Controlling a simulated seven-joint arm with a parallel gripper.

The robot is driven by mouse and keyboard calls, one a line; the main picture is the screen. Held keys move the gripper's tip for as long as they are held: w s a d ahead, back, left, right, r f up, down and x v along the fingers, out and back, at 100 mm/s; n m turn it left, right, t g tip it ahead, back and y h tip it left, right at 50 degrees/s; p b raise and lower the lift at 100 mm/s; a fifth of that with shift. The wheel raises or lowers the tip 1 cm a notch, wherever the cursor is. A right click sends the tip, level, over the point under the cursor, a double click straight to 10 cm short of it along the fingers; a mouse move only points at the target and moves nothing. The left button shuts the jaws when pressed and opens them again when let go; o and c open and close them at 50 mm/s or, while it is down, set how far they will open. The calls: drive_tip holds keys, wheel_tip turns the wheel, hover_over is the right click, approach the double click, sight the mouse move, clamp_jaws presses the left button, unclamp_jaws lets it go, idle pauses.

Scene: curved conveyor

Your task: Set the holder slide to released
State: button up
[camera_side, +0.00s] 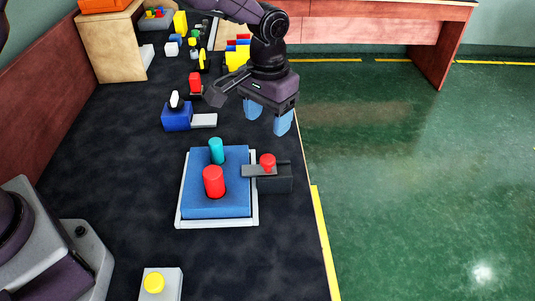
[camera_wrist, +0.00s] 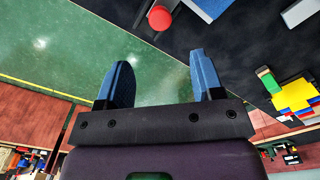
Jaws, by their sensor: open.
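The holder slide is a flat dark grey bar (camera_side: 258,171) with a red knob (camera_side: 267,160) on top. It lies across a dark block (camera_side: 275,185) at the right edge of a blue pad (camera_side: 232,203), and its left end reaches over the pad. A red cylinder (camera_side: 213,182) and a teal cylinder (camera_side: 216,150) stand on the pad. My gripper (camera_side: 268,117) is open and empty, above and beyond the slide, with blue fingers apart. In the wrist view the red knob (camera_wrist: 160,18) shows at the top, beyond my open fingers (camera_wrist: 160,60).
The pad sits in a pale tray (camera_side: 254,222). A blue box (camera_side: 177,118) with a grey plate (camera_side: 204,121) stands behind it. A yellow button (camera_side: 154,283) is at the front. Several coloured blocks lie at the back. The table's right edge runs close beside the dark block.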

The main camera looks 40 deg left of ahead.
sight(268, 158)
wheel_tip(268, 158, down, 10)
drive_tip(key=shift+f, duration=0.2)
clamp_jaws()
drive_tip(key=shift+w+d, duration=1.25)
unclamp_jaws()
